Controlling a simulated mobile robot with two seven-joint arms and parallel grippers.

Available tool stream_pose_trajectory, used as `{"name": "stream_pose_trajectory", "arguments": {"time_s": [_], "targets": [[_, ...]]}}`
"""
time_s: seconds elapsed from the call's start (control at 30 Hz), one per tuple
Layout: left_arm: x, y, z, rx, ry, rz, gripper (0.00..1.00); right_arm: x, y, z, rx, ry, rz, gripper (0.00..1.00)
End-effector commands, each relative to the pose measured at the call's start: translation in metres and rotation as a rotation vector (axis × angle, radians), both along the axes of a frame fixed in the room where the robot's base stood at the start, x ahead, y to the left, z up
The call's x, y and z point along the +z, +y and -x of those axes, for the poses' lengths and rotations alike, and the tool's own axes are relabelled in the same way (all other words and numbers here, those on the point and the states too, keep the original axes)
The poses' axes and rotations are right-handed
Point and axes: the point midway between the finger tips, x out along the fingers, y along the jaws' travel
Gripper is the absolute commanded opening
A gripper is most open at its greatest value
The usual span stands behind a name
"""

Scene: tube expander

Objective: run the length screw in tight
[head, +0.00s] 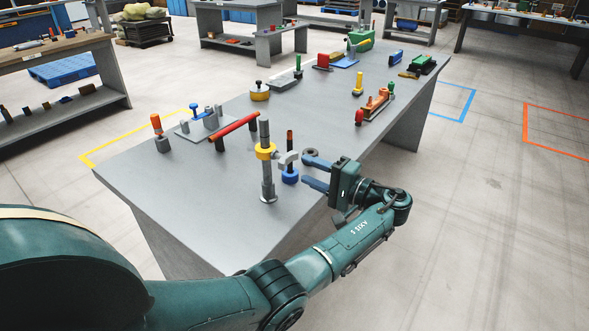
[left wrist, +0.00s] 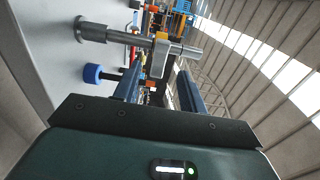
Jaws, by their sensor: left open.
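A grey metal post (head: 266,176) stands upright near the right edge of the grey table (head: 215,225). It has a yellow collar (head: 265,151) and a pale side piece (head: 287,158) reaching right. Beside it is a dark rod with an orange top and a blue round base (head: 290,177). I cannot tell which part is the length screw. My left gripper (head: 306,169) is open and empty, to the right of the post and rod, its blue fingers pointing at them. In the left wrist view the post (left wrist: 95,31) and blue base (left wrist: 92,73) lie left of the fingers. The right gripper is out of view.
A red bar (head: 234,131) lies raised on supports behind the post. A block with an orange-red handle (head: 157,128) stands at the left. More coloured fixtures, including an orange one (head: 375,105), stand farther along the table. The table's near left part is clear.

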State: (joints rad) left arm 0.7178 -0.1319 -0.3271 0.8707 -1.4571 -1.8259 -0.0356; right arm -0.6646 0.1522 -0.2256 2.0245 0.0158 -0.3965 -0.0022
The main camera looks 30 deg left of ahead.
Motion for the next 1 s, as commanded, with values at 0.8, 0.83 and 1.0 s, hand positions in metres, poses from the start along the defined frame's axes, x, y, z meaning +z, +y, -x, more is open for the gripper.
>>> {"name": "stream_pose_trajectory", "arguments": {"time_s": [0.8, 0.83, 1.0], "targets": [[0.001, -0.062, 0.005, 0.0, -0.001, -0.001, 0.42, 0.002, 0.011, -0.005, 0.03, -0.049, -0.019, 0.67], [0.001, -0.062, 0.005, 0.0, -0.001, -0.001, 0.42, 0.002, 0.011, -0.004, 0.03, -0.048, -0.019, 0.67], [0.001, -0.062, 0.005, 0.0, -0.001, -0.001, 0.42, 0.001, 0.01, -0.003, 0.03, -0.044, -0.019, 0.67]]}}
